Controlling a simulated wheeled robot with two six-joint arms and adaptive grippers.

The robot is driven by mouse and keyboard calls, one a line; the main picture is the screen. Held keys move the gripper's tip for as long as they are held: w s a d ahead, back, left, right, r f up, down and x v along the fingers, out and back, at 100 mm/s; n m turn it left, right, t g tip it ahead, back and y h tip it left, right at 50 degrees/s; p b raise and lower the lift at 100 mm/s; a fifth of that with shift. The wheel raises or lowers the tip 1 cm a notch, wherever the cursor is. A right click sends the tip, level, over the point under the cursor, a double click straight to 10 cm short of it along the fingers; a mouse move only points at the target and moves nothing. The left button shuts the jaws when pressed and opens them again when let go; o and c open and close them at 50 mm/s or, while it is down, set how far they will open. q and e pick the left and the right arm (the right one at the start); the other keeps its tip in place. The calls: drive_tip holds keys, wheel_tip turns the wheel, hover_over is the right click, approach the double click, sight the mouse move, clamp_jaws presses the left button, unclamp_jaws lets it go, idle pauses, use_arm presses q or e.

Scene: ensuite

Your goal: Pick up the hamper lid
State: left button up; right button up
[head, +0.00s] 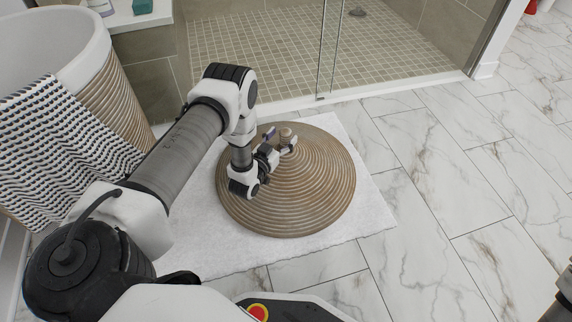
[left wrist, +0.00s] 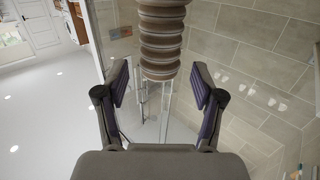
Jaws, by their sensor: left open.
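In the left wrist view, the open fingers (left wrist: 161,85) stand on either side of a ribbed brown piece (left wrist: 162,38), which seems to be the knob. A clear gap shows on each side of it. My left arm hides part of the lid's left side.
The white mat (head: 365,215) lies on marble tiles. A ribbed hamper-like tub (head: 118,95) with a white rim and a draped patterned towel (head: 60,150) stands at left. A glass shower (head: 290,50) is behind. Free floor (head: 470,180) lies at right.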

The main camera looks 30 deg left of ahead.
use_arm(q)
drive_tip(key=shift+w+a+f+b, duration=0.1)
drive_tip(key=shift+w+f+b, duration=0.1)
drive_tip(key=shift+w, duration=0.45)
drive_tip(key=shift+w+f+b, duration=0.1)
drive_tip(key=shift+w+b, duration=0.05)
drive_tip(key=shift+w, duration=0.45)
drive_tip(key=shift+w+r, duration=0.1)
drive_tip(key=shift+r, duration=0.05)
clamp_jaws()
drive_tip(key=shift+r, duration=0.1)
use_arm(e)
drive_tip(key=shift+f, duration=0.9)
